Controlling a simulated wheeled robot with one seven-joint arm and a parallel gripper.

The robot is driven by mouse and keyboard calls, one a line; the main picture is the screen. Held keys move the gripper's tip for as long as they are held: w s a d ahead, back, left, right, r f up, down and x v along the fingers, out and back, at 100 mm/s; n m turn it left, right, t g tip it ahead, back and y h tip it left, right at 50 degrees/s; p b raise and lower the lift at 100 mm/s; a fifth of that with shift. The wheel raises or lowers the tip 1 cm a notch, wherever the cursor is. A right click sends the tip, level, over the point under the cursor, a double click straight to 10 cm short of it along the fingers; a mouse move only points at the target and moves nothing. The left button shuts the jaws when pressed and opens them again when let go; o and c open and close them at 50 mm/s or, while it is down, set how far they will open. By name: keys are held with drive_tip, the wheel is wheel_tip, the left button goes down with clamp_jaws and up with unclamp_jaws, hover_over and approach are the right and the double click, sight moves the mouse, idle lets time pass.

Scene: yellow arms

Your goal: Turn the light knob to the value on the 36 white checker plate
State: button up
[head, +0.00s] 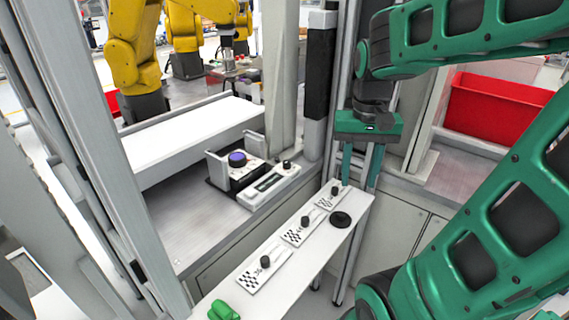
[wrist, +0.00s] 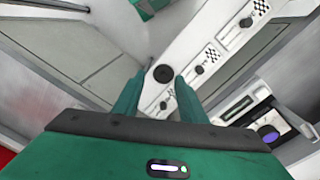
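A white shelf (head: 317,252) carries three white checker plates, each with a black knob: a near plate (head: 254,275), a middle plate (head: 297,234) and a far plate (head: 327,197). Their printed numbers are too small to read surely. Behind the shelf stands a white device (head: 268,186) with a display, a purple-topped dial (head: 237,159) and a small black knob (head: 286,164); I cannot tell which is the light knob. The dial also shows in the wrist view (wrist: 268,134). My gripper (head: 358,185) is open and empty, pointing down above the shelf's far end, apart from the plates.
A black disc (head: 341,219) lies on the shelf beside the plates. A green object (head: 222,311) is at the shelf's near end. A dark upright post (head: 320,75) stands behind the device. Yellow robot arms (head: 133,45) and a red bin (head: 497,107) are farther off.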

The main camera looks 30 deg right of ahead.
drive_tip(key=w+a+r, duration=0.1)
drive_tip(key=w+r, duration=0.1)
drive_tip(key=w, duration=1.1)
drive_tip(key=m, duration=0.2)
hover_over(286, 161)
wheel_tip(286, 161, down, 11)
drive_tip(key=shift+s+d+r, duration=0.1)
drive_tip(key=shift+r, duration=0.1)
clamp_jaws()
